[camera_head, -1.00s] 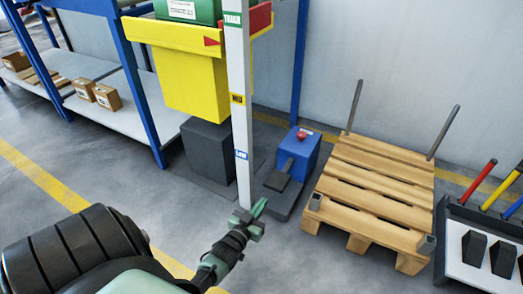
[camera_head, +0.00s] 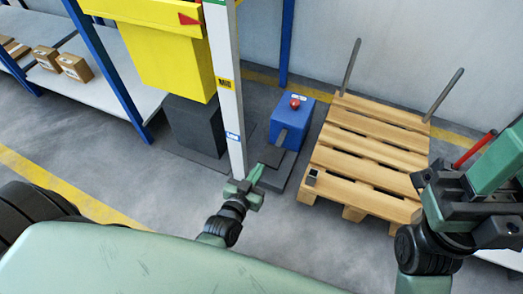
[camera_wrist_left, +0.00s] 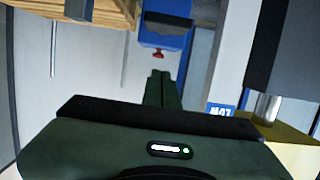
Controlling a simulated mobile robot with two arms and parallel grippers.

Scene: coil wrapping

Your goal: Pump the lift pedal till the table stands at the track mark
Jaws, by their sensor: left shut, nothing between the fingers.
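The lift table (camera_head: 160,58) is a yellow body on a dark base, with a red pointer (camera_head: 189,19) beside the white post (camera_head: 222,75). The pointer sits near the top of the picture, above the MID mark (camera_head: 225,83) and the LOW mark (camera_head: 232,136). The track mark is barely in view, if at all. The blue pump box (camera_head: 291,121) with its dark pedal (camera_head: 271,155) stands right of the post. My left gripper (camera_head: 256,176) is shut and empty, its tips close to the pedal; contact is unclear. It also shows in the left wrist view (camera_wrist_left: 161,82). My right gripper (camera_head: 440,190) is only partly readable.
A wooden pallet (camera_head: 370,142) with upright grey posts stands right of the pump. A blue-framed shelf (camera_head: 95,72) with cartons (camera_head: 74,67) is at left. A red handle (camera_head: 472,150) shows at right, partly behind my right arm. Open floor lies in front.

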